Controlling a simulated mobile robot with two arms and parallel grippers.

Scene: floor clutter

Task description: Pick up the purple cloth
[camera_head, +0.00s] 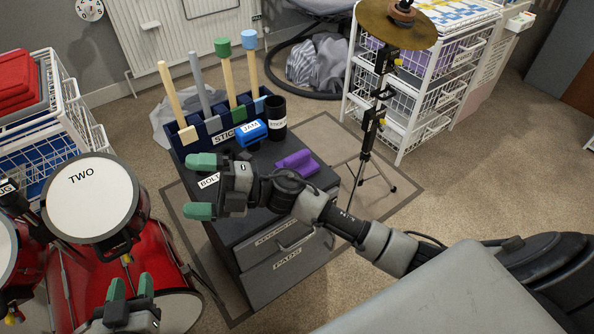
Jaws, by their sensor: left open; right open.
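The purple cloth (297,162) looks like a small folded bundle. It lies on top of the dark drawer cabinet (321,181), right of the blue box labelled JAM (251,132). My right gripper (201,186) has green fingertips and reaches in from the right. It is open and empty over the cabinet's left side, pointing left, with the cloth behind and right of its wrist. My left gripper (131,286) is at the bottom left in front of the red drum, open, with no object visible between its fingers.
A stick rack (214,124) with upright mallets and a black cup (276,118) stand along the cabinet's back. Drums (95,198) crowd the left. A cymbal stand (367,150) rises right of the cabinet, before a white wire-basket unit (400,140). Open carpet lies at right.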

